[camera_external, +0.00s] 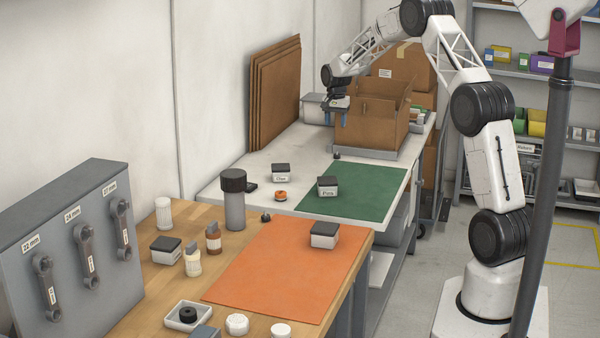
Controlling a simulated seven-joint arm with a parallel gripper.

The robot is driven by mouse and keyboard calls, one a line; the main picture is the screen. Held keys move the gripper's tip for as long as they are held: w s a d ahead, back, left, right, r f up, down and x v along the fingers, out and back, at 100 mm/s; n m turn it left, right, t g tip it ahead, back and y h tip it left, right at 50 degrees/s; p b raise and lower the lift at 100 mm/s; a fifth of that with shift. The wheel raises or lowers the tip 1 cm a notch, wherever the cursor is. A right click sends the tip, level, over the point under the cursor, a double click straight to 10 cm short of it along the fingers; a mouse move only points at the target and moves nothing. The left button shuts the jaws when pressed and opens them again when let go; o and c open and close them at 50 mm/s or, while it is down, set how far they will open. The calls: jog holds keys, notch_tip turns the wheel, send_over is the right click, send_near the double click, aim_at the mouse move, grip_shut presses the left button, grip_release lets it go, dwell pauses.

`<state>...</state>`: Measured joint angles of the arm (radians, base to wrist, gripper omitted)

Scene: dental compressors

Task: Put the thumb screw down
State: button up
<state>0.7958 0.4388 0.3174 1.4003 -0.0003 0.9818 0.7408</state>
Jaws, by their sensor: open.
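My gripper (334,119) hangs over the far part of the white table, in front of the cardboard box. A small black knob (337,156), which looks like a thumb screw, sits on the white table below the gripper, just behind the green mat (362,190). There is a visible gap between it and the fingertips. A similar small black knob (266,217) stands on the wooden bench beside the grey black-capped cylinder. Which one the task means I cannot tell for certain.
Small labelled boxes (281,172) (328,187) and an orange-and-white round item (281,196) are on the white table. The open cardboard box (370,125) stands close to my gripper. The orange mat (280,275) is mostly bare, with one box (324,235) on it.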

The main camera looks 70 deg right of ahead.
jog(key=s+a+r+n, duration=0.25)
jog(key=a+r, duration=0.45)
jog(key=a, duration=0.7)
jog(key=s+a+r+n+t, duration=0.1)
jog(key=s+a+r+n, duration=0.15)
jog(key=a+r, duration=0.75)
jog(key=s+a+r+n, duration=0.2)
jog(key=a+r+n, duration=0.1)
jog(key=a, duration=1.5)
jog(key=s+a+r+n+t, duration=0.15)
jog(key=s+a+n, duration=0.35)
jog(key=s+a, duration=1.1)
jog(key=s+a+f+n, duration=0.2)
jog(key=s+a, duration=0.3)
jog(key=s, duration=0.2)
jog(key=s+a+f+n, duration=0.1)
jog(key=s+a+n, duration=0.1)
jog(key=s+a, duration=0.3)
jog(key=s, duration=0.2)
jog(key=shift+s+f, duration=0.3)
jog(key=shift+f, duration=0.05)
jog(key=shift+o, duration=0.7)
